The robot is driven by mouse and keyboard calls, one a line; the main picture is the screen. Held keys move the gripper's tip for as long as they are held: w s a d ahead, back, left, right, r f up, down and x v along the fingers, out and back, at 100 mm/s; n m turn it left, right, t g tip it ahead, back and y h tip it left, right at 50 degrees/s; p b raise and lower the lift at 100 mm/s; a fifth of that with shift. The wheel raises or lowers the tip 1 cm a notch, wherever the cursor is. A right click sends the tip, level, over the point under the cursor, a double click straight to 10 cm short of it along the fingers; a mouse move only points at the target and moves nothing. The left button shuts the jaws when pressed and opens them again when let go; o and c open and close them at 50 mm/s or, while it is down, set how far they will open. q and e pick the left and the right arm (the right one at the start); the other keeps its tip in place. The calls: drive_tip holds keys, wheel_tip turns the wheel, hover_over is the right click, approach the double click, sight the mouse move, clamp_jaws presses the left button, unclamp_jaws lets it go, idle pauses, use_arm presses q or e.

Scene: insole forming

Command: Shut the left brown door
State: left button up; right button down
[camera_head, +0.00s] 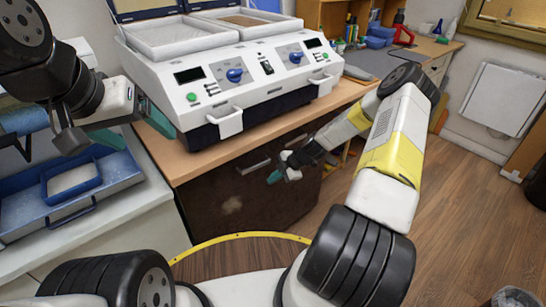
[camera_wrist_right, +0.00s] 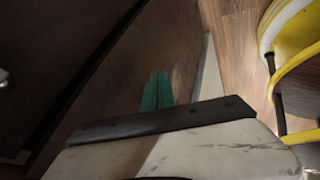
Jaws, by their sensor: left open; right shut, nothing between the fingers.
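The left brown door (camera_head: 228,203) is a dark brown panel below the wooden worktop, low in the middle of the head view. A metal handle (camera_head: 253,167) shows near its upper part. How far the door stands open is hard to tell from here. My right gripper (camera_head: 275,177) is low in front of the brown front, with its teal fingers together and empty. In the right wrist view the shut fingers (camera_wrist_right: 157,90) point along a large brown panel (camera_wrist_right: 125,75); contact is unclear. My left gripper (camera_head: 133,128) is open and empty, left of the white machine.
A white two-bay machine (camera_head: 235,75) stands on the wooden worktop (camera_head: 185,160). A blue tray (camera_head: 95,195) lies on a white counter at left. A yellow curved rail shows in the right wrist view (camera_wrist_right: 275,60). The wooden floor (camera_head: 460,220) at right is open.

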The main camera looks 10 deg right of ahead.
drive_tip(key=shift+w+a+r, duration=0.1)
drive_tip(key=shift+w+a, duration=0.2)
drive_tip(key=shift+w, duration=0.6)
drive_tip(key=shift+w+a+r, duration=0.1)
drive_tip(key=shift+w+a, duration=0.2)
drive_tip(key=shift+w, duration=0.55)
